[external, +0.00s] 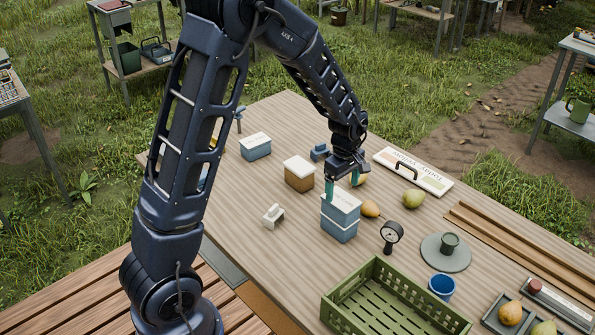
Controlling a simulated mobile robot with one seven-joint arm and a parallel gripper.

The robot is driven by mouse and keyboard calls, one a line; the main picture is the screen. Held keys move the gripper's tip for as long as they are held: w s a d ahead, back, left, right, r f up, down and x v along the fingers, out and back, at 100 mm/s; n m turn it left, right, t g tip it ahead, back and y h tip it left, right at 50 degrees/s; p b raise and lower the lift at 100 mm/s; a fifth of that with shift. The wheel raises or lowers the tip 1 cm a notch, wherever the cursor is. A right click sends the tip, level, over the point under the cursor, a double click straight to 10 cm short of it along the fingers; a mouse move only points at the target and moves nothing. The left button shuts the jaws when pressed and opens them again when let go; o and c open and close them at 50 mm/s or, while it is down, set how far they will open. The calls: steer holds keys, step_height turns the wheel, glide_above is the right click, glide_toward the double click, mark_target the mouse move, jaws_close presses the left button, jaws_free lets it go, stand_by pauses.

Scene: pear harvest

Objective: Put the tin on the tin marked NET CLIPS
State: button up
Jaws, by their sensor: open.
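A blue tin with a pale lid (341,209) stands on another blue tin (339,231) in the middle of the table. The two look roughly lined up. Markings on them are too small to read, so I cannot tell which one says NET CLIPS. My gripper (342,186) is open, pointing down at the upper tin, with its teal fingertips at the tin's top edge. I cannot tell whether the fingers touch it. Another blue tin with a white lid (256,149) and an ochre tin with a white lid (299,178) stand apart to the left.
A green crate (388,283) stands at the front. Pears (413,198), a dial gauge (391,234), a blue cup (441,287) and a grey disc (432,257) lie to the right. A small white object (273,215) sits left of the stack, with bare table around it.

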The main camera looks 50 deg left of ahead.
mark_target(341, 199)
step_height(341, 199, up, 5)
steer(key=shift+s+f, duration=0.1)
steer(key=shift+f, duration=0.05)
steer(key=s+d+r+m+t, duration=0.2)
steer(key=s+r+m, duration=0.6)
steer(key=s+r, duration=0.7)
steer(key=s+r+m+t, duration=0.1)
steer(key=s+r+m, duration=0.2)
steer(key=s+m, duration=0.2)
steer(key=s+r+m+t, duration=0.1)
steer(key=s+r+m, duration=0.2)
steer(key=s, duration=0.9)
steer(key=shift+d+r+m+t, duration=0.15)
steer(key=shift+d+m+t, duration=0.25)
steer(key=shift+m, duration=0.6)
